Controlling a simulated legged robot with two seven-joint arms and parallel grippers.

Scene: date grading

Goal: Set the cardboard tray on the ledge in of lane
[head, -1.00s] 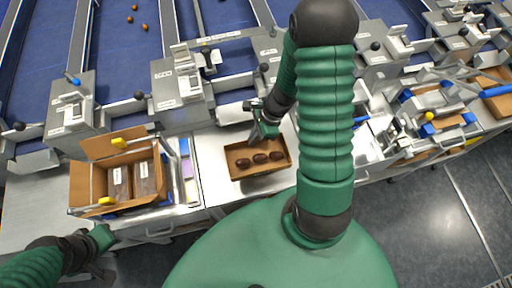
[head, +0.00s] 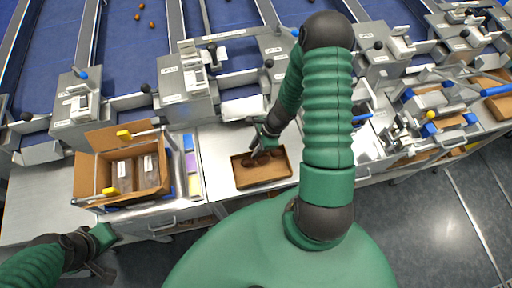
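The cardboard tray (head: 277,180) is a shallow brown open box on the steel bench, below the middle lane. A few dark dates lie in its far part, partly hidden by my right gripper. My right gripper (head: 262,152) reaches down over the tray's far rim, with its fingers at or just above the dates. Whether its fingers are closed on anything is unclear. A pale ledge (head: 244,108) lies at the lane's end, just beyond the tray. My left gripper (head: 104,254) hangs at the lower left in front of the bench, away from the tray, its fingers hard to make out.
An open carton (head: 96,180) with packs inside and yellow-tipped clamps stands left. Coloured strips (head: 192,165) lie between it and the tray. Metal lane housings (head: 184,90) line the back. More clamps and a carton stand right. Bare bench lies left of the tray.

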